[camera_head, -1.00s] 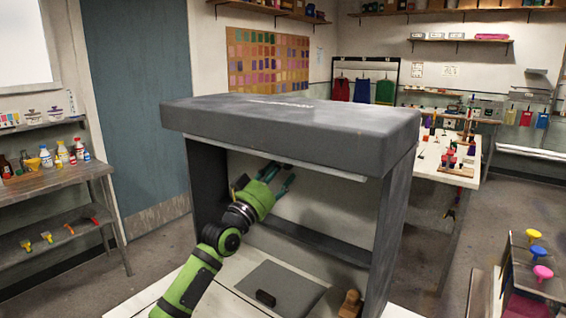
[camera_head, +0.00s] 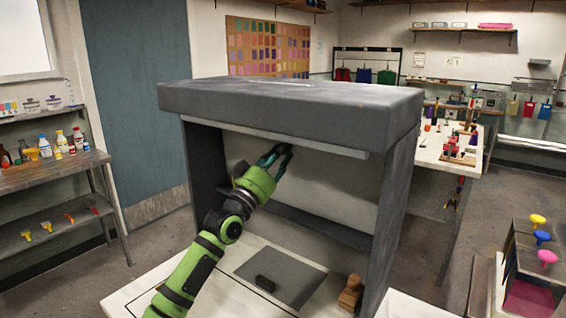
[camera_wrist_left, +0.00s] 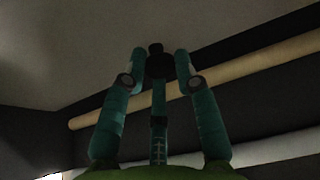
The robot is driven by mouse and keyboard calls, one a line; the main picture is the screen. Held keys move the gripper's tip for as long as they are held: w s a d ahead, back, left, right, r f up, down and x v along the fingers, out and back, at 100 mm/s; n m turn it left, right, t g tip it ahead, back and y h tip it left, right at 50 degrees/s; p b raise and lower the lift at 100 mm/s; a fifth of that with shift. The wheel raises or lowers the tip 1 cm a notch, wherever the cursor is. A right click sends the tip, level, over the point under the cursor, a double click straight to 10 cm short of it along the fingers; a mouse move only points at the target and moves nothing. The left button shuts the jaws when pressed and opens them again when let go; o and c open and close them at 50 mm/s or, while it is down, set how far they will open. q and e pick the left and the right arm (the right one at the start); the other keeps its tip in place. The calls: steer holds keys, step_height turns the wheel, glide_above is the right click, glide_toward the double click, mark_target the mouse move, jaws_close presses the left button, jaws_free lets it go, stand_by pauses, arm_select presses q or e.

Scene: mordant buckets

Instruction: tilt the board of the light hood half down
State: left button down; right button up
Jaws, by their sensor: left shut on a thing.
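The light hood (camera_head: 290,106) is a big dark grey box, open at the front, on a pale worktop. Inside it is a pale panel (camera_head: 330,190), which seems to be the tilting board; its exact tilt is hard to tell. My left gripper (camera_head: 284,150) reaches in from the left under the roof, in front of this panel. In the left wrist view, its teal fingers close around a small black knob (camera_wrist_left: 157,62), with the pale surface behind. In the head view the knob is hidden by the fingers. My right gripper is out of view.
The hood's side walls and roof lip (camera_head: 270,139) stand close around my left arm. A bottle shelf (camera_head: 55,170) is at left.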

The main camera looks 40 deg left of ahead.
arm_select(q)
steer(key=s+t+b, duration=0.1)
steer(key=b, duration=0.1)
steer(key=s+f+t+b, duration=0.1)
steer(key=s+b, duration=0.1)
steer(key=b, duration=0.1)
steer(key=shift+s+d, duration=0.1)
steer(key=shift+d, duration=0.05)
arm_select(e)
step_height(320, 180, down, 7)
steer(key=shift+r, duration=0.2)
arm_select(q)
steer(key=c, duration=0.9)
jaws_free()
steer(key=shift+s, duration=0.1)
steer(key=shift+c, duration=0.2)
steer(key=shift+s, duration=0.1)
steer(key=v, duration=1.2)
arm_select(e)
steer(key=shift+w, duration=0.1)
